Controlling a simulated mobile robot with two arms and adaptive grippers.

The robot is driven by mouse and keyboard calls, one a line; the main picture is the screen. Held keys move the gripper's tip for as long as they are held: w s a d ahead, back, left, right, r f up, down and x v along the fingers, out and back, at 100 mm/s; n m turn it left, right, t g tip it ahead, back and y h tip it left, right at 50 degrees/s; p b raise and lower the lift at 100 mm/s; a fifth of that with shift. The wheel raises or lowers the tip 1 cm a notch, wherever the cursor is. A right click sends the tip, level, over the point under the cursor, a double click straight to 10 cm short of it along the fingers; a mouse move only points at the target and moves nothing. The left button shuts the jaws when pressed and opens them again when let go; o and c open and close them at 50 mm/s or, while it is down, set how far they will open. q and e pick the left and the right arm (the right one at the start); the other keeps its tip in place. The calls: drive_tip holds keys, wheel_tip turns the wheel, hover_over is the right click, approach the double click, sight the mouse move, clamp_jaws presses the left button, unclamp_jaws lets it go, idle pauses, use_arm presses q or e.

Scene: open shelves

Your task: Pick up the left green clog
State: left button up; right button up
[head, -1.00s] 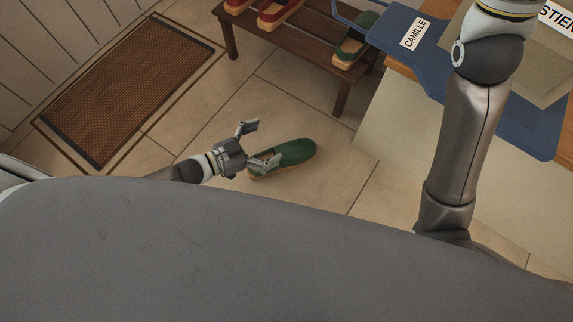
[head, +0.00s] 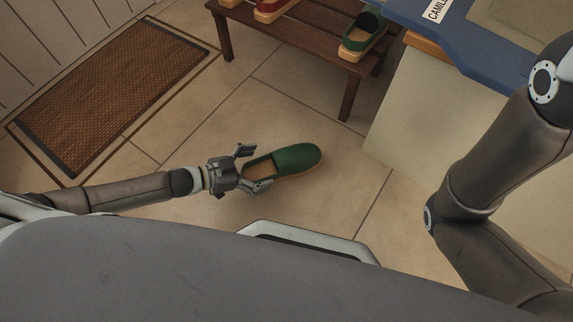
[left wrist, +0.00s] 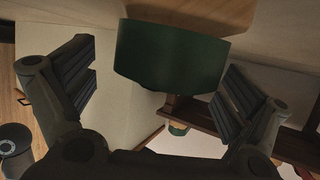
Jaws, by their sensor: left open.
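A green clog (head: 297,158) with a tan sole lies on the floor tiles, its toe pointing right, away from my left gripper. My left gripper (head: 254,168) is open at the clog's heel end, with one finger on each side of it. In the left wrist view the green clog (left wrist: 170,58) shows as a dark green band ahead of and between the open fingers (left wrist: 158,82); no finger is clearly touching it. Another green clog (head: 362,38) stands on the wooden bench. My right arm shows at the right, but its gripper is out of view.
The wooden bench (head: 312,32) stands at the back, with red clogs (head: 270,8) on it. A blue panel with a name label (head: 437,10) and a pale cabinet side (head: 420,130) are at the right. A brown doormat (head: 115,95) lies at the left. Floor around the clog is clear.

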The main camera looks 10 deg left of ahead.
sight(274, 164)
use_arm(q)
drive_tip(key=b+x, duration=0.4)
drive_tip(key=shift+d+f, duration=0.1)
drive_tip(key=shift+f, duration=0.15)
drive_tip(key=shift+w+d+b, duration=0.25)
drive_tip(key=shift+d+b, duration=0.05)
drive_tip(key=shift+d, duration=0.05)
drive_tip(key=shift+c, duration=0.4)
drive_tip(key=c, duration=1.2)
drive_tip(key=shift+c, duration=0.2)
drive_tip(key=shift+r, duration=0.15)
